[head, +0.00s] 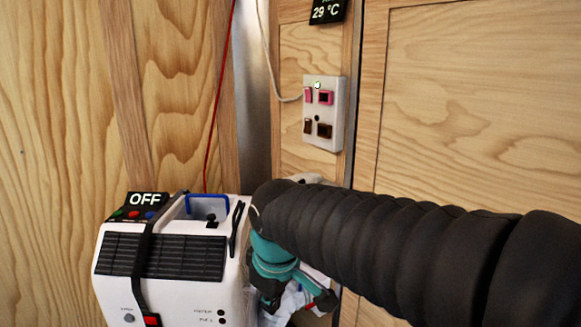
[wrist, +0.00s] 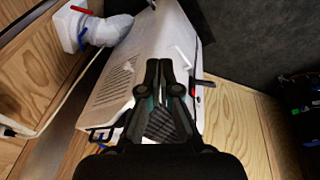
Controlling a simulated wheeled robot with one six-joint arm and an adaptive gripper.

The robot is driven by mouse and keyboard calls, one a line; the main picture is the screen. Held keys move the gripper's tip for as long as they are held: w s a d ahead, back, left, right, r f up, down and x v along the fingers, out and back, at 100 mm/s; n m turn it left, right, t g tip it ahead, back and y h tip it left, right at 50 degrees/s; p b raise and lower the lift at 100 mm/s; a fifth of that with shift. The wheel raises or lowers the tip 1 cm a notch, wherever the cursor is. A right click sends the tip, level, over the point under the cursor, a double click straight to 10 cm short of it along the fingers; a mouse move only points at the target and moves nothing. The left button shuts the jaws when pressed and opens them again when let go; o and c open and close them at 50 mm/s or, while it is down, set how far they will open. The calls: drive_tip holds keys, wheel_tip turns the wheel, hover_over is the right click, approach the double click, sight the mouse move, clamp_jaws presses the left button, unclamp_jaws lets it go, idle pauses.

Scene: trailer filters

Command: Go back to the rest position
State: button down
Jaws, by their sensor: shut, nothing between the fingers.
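My gripper (wrist: 166,80) is shut and empty in the wrist view, its two dark fingers together in front of a white unit (wrist: 115,90). I cannot tell whether the fingertips touch the unit. In the head view my black sleeved arm reaches in from the right and covers part of the scene. Its teal end is beside the right side of the white unit (head: 180,285), and the fingers cannot be made out clearly there.
An OFF sign (head: 144,199) stands at the unit's top left. A switch panel (head: 324,113) is on the wooden wall, below a display (head: 327,10) reading 29 °C. Dark equipment (wrist: 301,112) is at the right.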

drive_tip(key=s+d+f+m+t, duration=0.1)
drive_tip(key=s+d+m, duration=0.4)
drive_tip(key=d, duration=0.4)
drive_tip(key=s+d+f+m+t+h, duration=0.1)
drive_tip(key=s+d+f+m, duration=0.1)
drive_tip(key=s+d+m, duration=0.4)
drive_tip(key=d, duration=0.4)
drive_tip(key=shift+t, duration=0.3)
drive_tip(key=shift+s, duration=0.1)
